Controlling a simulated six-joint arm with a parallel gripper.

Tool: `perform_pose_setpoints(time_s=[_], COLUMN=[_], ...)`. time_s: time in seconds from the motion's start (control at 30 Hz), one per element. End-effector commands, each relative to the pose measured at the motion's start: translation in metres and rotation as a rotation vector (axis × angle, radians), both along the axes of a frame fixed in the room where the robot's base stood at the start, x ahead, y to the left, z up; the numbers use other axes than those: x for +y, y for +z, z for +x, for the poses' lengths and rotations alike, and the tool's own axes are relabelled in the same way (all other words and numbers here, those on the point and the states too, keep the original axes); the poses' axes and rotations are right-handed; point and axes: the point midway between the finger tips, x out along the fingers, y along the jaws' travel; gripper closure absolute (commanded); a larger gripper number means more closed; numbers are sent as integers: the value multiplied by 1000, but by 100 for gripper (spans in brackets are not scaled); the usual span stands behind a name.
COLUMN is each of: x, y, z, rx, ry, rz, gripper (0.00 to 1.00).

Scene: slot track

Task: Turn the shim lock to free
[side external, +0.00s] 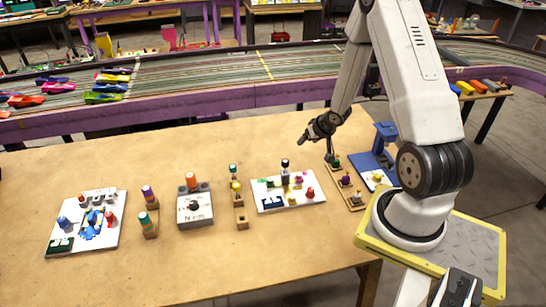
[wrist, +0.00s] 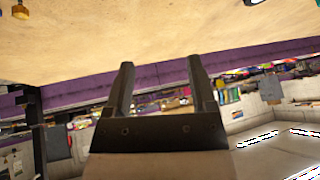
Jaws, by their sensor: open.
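My gripper (side external: 304,137) hangs in the air above the far side of the wooden table, pointing left. In the wrist view, my gripper (wrist: 159,62) has its two dark fingers apart with nothing between them. A white board (side external: 289,203) with several small coloured parts and a dark upright knob (side external: 285,165) lies below and in front of my gripper. A grey box (side external: 195,216) with a dark round knob and an orange-topped peg stands left of it. I cannot tell which part is the shim lock; labels are too small to read.
Another white board (side external: 66,213) with a blue car lies at the left. Wooden peg holders (side external: 242,222) stand between the boards. A blue fixture (side external: 386,132) is at the right near my base. The purple-sided track (side external: 200,109) runs behind. The table's far left is clear.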

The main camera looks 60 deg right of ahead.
Motion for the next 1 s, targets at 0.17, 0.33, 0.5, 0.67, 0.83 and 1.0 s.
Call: perform_pose_setpoints(time_s=[0.17,0.33,0.5,0.67,0.83,1.0], x=[13,35,57,74,90,96], y=[2,6,10,13,17,7], z=[-16,-34,-46,-54,-59,-62], rx=[123,230,306,360,406,427], ry=[-275,-524,-695,-806,-899,-931], rz=[100,212,299,362,418,439], gripper=[28,28,28,28,28,28])
